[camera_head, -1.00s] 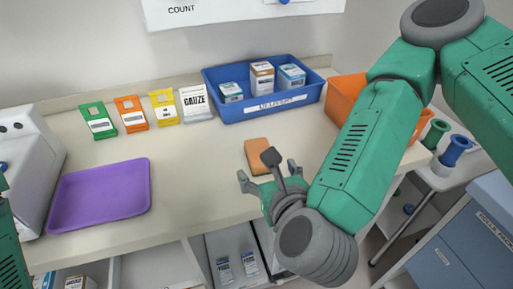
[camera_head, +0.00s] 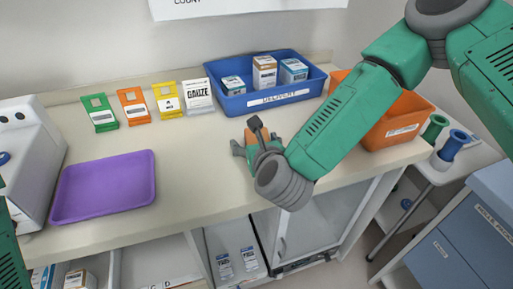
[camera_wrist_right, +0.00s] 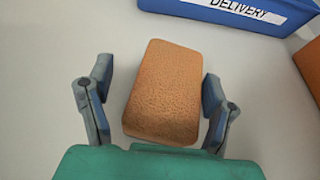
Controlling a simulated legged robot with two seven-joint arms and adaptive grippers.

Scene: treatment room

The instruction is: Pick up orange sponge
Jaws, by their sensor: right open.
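The orange sponge (camera_wrist_right: 165,92) lies flat on the counter between the two open fingers of my right gripper (camera_wrist_right: 155,105) in the wrist view. There is a gap between the sponge and the left finger, while the right finger is close to its edge; contact cannot be told. In the head view my right gripper (camera_head: 257,142) is low over the counter and partly hides the sponge (camera_head: 252,135). My left gripper is not in view; only a bit of green arm shows at the left edge.
A blue delivery bin (camera_head: 262,101) with several boxes stands just behind the sponge. An orange bin (camera_head: 395,130) is to the right. A purple tray (camera_head: 103,187) lies left. The counter between tray and sponge is clear.

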